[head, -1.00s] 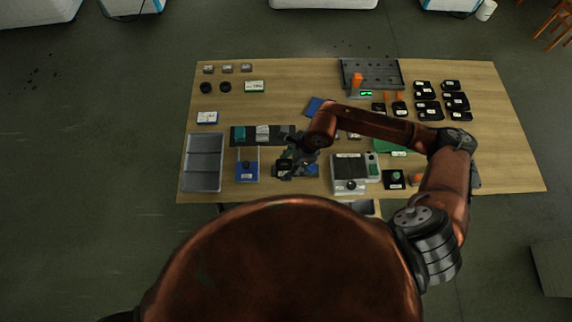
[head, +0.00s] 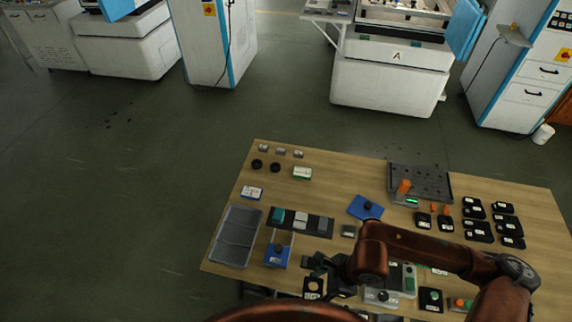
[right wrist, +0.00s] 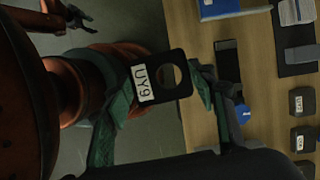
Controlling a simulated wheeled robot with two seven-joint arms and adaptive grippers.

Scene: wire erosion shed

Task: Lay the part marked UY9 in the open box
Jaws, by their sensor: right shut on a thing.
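The UY9 part (right wrist: 142,83) is a black plate with a round hole and a white label, seen in the right wrist view. My right gripper (right wrist: 165,88) is shut on it, one green finger at each side. In the head view the part (head: 314,287) hangs at my right gripper (head: 325,275), near the table's front edge. I cannot tell whether that box is open. A dark claw, likely my left gripper (right wrist: 68,17), shows partly in the right wrist view.
A grey compartment tray (head: 237,238) lies at the table's left. A dark mat (head: 301,221) with several blocks lies behind the gripper. A blue knobbed plate (head: 366,207) lies farther back. Several black parts (head: 479,228) fill the right. Bare wood (head: 330,180) shows at the back middle.

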